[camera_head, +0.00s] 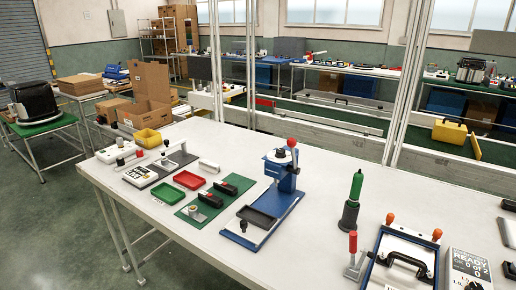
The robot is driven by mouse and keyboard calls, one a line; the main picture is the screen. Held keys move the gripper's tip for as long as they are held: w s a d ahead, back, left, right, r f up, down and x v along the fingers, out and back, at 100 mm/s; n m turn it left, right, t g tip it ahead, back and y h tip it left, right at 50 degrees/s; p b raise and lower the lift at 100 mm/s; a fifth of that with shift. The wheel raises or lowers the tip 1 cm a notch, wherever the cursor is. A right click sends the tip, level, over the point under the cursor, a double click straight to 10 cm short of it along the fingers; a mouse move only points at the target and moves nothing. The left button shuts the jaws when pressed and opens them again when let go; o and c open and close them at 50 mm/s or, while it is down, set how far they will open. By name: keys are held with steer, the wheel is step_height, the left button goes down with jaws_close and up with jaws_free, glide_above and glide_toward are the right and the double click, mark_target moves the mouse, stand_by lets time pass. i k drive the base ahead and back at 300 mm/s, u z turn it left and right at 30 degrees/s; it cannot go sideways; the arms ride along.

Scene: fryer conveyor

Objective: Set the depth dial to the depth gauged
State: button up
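A blue stand (284,172) with a red-knobbed lever rises from a blue base plate on the white table. A dark tray (257,217) and a black knob (243,227) sit on that base. At the table's left, a white box (117,152) carries a dark knob, and a white panel (139,177) with dark lettering lies in front of it. A grey fixture (169,164) with a white arm stands beside them. Which of these is the depth dial or the gauge is too small to tell, and no setting is readable. My gripper is not in this view.
Upright posts border the conveyor behind.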

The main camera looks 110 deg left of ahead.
mark_target(280, 153)
steer(key=u, duration=4)
steer(key=i, duration=1.1)
